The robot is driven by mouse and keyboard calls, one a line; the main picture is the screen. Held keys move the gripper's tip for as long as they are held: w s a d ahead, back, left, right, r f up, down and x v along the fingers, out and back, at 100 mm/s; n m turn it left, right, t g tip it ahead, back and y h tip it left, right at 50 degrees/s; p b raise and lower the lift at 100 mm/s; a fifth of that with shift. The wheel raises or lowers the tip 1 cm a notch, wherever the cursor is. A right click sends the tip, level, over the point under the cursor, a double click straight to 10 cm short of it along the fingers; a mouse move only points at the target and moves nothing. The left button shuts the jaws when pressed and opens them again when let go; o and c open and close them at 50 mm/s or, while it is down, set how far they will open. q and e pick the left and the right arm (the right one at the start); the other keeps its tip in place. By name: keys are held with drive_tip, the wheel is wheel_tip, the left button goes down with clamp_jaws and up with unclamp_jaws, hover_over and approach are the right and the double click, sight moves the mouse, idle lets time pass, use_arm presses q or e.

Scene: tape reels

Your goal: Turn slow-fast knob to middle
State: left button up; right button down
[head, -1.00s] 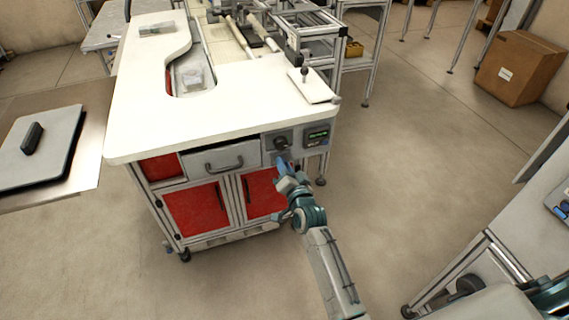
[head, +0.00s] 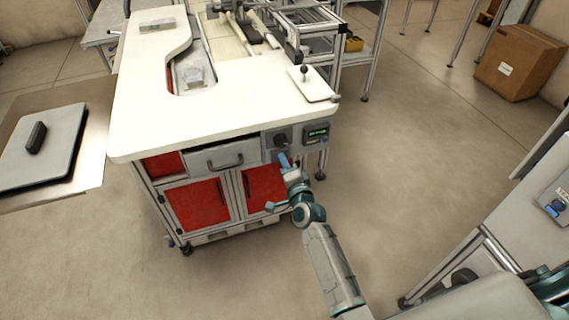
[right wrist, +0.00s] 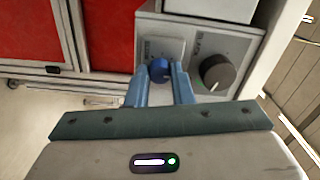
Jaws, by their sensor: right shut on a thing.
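The control panel (head: 269,143) is on the front right corner of the white-topped workbench, with a black knob (head: 281,141) in its upper part. My right gripper (head: 284,160) reaches up to the panel just below that knob. In the right wrist view a small blue knob (right wrist: 159,71) sits between my two blue fingertips, and my right gripper (right wrist: 161,76) is shut on it. The larger dark knob (right wrist: 216,72) stands free to the right of the fingers. My left gripper is not in view.
A green-lit display (head: 317,132) is right of the black knob. A drawer handle (head: 224,163) and red cabinet doors (head: 197,205) are to the left of my gripper. A cardboard box (head: 518,64) stands far right. The floor right of the bench is clear.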

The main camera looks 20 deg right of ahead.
idle(0.3)
drive_tip(key=c, duration=1.3)
unclamp_jaws()
drive_tip(key=s+b, duration=0.1)
drive_tip(key=s, duration=1)
drive_tip(key=shift+d+b, duration=0.2)
drive_tip(key=shift+b, duration=0.2)
